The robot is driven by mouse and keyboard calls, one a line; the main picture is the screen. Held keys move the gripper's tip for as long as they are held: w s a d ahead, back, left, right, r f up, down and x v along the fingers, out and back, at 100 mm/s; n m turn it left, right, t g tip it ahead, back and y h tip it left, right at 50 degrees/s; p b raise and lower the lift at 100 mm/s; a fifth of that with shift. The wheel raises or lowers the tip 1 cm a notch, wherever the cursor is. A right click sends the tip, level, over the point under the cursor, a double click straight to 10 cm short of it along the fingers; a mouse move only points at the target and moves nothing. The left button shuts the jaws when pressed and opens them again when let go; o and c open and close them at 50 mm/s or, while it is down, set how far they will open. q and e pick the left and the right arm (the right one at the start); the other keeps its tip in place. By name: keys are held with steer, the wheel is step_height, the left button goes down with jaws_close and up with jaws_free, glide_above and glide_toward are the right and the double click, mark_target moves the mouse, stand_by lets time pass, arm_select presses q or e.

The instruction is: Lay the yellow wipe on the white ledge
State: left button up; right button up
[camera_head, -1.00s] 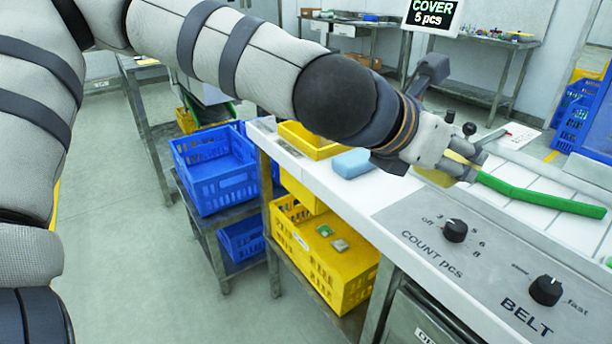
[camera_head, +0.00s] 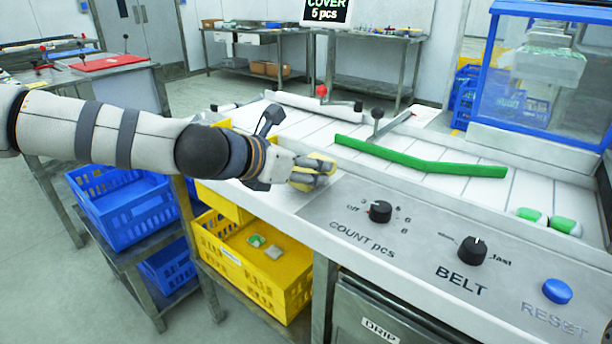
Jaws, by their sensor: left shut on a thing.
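The yellow wipe (camera_head: 302,182) is held in my left gripper (camera_head: 318,172), whose fingers are closed around it and partly cover it. The gripper is over the work surface, just behind the COUNT panel's left end. The white ledge (camera_head: 278,204) is the strip along the front edge, left of that panel, and part of it is behind my left arm. I cannot tell whether the wipe touches the surface. My right gripper is out of view.
A green bar (camera_head: 420,157) lies across the white belt slats. Dials (camera_head: 380,211) and a blue button (camera_head: 557,291) are on the grey panel. Yellow crates (camera_head: 255,268) and blue crates (camera_head: 122,204) stand below. A blue-framed guard (camera_head: 545,75) is at right.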

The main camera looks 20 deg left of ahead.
arm_select(q)
steer(key=shift+f, duration=0.8)
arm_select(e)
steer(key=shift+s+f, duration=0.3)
arm_select(q)
steer(key=shift+f, duration=0.2)
steer(key=o, duration=0.9)
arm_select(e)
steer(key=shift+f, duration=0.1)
